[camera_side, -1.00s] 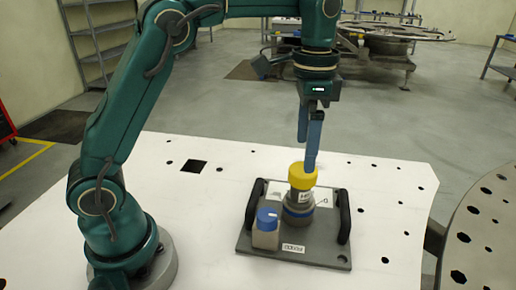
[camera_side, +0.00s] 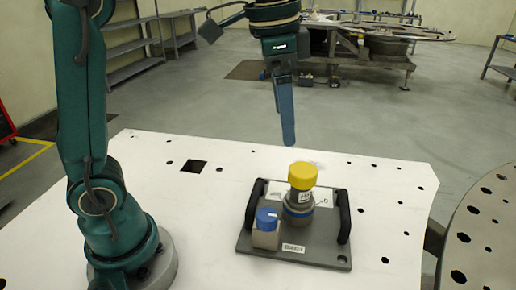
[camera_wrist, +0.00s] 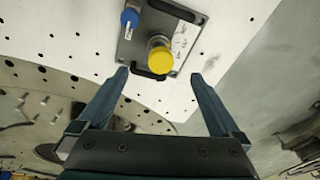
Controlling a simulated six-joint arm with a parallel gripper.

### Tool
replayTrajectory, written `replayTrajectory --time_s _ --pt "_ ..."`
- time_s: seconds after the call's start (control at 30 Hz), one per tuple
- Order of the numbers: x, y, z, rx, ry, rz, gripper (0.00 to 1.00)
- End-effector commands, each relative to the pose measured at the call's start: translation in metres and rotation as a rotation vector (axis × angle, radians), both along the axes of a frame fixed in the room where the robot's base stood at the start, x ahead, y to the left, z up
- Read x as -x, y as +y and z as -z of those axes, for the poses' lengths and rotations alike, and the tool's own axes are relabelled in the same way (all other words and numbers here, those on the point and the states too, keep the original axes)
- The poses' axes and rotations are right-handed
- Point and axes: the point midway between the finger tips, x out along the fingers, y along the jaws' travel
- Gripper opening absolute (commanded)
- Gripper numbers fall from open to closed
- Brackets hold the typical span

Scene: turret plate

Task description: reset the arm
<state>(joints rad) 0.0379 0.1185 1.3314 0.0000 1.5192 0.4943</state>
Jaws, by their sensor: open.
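My gripper (camera_side: 285,115) is raised well above the white table, up and a little left of the yellow-capped part. In the wrist view my gripper (camera_wrist: 158,82) shows its two blue fingers wide apart with nothing between them. The yellow-capped part (camera_side: 302,176) stands upright on the grey turret plate (camera_side: 323,256). It also shows in the wrist view (camera_wrist: 160,60), beyond the fingertips. A blue-capped part (camera_side: 267,229) stands on the same plate, at its front left; the wrist view shows its blue cap (camera_wrist: 130,18).
The plate has a black handle on each side, one of them the right handle (camera_side: 344,216). The white table (camera_side: 200,228) has several holes and is mostly bare around the plate. A round perforated metal table (camera_side: 482,235) stands at the right. Shelves (camera_side: 125,55) stand at the back left.

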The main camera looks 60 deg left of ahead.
Motion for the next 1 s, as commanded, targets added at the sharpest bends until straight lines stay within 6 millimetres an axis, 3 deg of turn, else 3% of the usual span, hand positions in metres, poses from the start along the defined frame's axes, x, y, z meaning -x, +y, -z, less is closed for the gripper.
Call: replayTrajectory --time_s 0.1,0.27,0.5,0.8,1.0 --pt "0.028 0.003 -0.007 0.012 -0.068 -0.058 1.0" --pt "0.062 0.007 -0.001 0.039 -0.155 -0.156 1.0" --pt "0.105 0.01 0.036 0.097 -0.264 -0.323 1.0" --pt "0.121 0.011 0.08 0.153 -0.288 -0.481 1.0" --pt "0.117 0.01 0.077 0.166 -0.31 -0.501 1.0"
